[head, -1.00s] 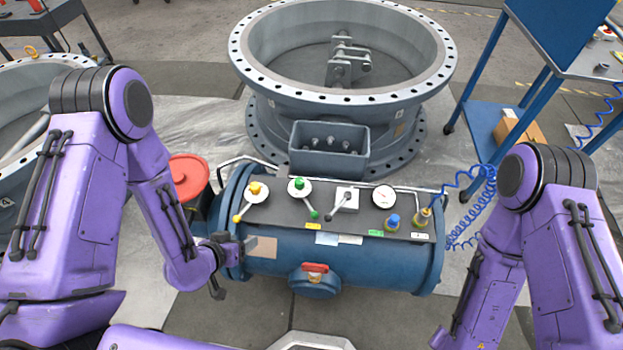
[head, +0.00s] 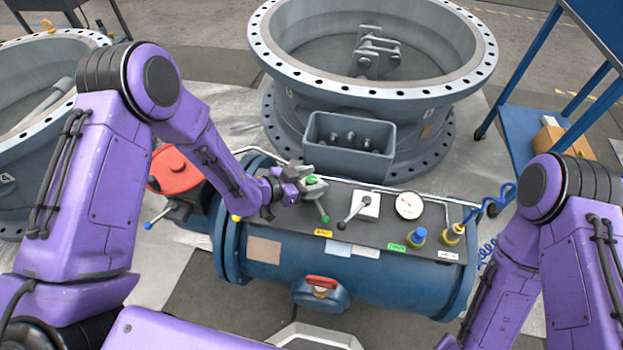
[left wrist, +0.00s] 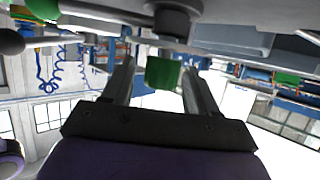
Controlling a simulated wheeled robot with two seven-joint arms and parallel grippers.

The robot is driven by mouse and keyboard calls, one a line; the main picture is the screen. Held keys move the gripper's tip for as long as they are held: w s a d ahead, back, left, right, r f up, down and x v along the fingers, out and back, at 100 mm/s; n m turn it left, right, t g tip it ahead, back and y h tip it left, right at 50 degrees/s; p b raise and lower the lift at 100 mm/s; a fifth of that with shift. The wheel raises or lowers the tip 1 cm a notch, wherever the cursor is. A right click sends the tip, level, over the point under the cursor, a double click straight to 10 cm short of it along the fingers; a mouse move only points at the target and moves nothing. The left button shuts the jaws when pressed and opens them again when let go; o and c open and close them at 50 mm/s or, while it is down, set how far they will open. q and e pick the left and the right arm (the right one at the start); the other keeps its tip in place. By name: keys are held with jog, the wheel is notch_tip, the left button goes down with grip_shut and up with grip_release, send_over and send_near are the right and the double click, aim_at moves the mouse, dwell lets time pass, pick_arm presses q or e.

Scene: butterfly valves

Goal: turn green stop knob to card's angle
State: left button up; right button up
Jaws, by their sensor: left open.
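The green stop knob (head: 312,180) stands on the dark top plate of the blue cylinder; its lever with a green ball end (head: 325,219) points toward the front and slightly right. My left gripper (head: 309,183) is open at the knob, with its fingers partly covering it. In the left wrist view the green knob (left wrist: 162,73) shows between the two spread fingers; I cannot tell whether they touch it. A brown card (head: 264,251) and white cards (head: 338,248) are on the cylinder's front; their markings are too small to read. My right gripper is out of view.
A grey lever on a white plate (head: 366,205), a gauge (head: 408,205), and blue (head: 418,237) and yellow (head: 453,234) fittings stand right of the knob. A yellow lever end (head: 236,217) is left, partly under my arm. A large flanged valve (head: 372,93) stands behind.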

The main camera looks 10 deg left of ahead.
pick_arm(q)
jog(key=c, duration=1)
jog(key=shift+o, duration=0.2)
jog(key=shift+n+t+y, duration=0.3)
jog(key=shift+n+y, duration=0.1)
jog(key=shift+n, duration=0.1)
jog(key=shift+n+t+y, duration=0.7)
jog(key=shift+n+y, duration=0.3)
jog(key=shift+y, duration=0.1)
jog(key=n+t+y, duration=0.1)
jog(key=n+y, duration=0.1)
jog(key=shift+d+n+y+p, duration=0.1)
jog(key=shift+n+y+p, duration=0.2)
jog(key=shift+p, duration=0.05)
jog(key=n+y+p, duration=0.1)
jog(key=n+y, duration=0.3)
jog(key=y, duration=0.1)
jog(key=shift+t, duration=0.4)
jog(key=shift+n+y+p, duration=0.3)
jog(key=shift+n+y, duration=0.8)
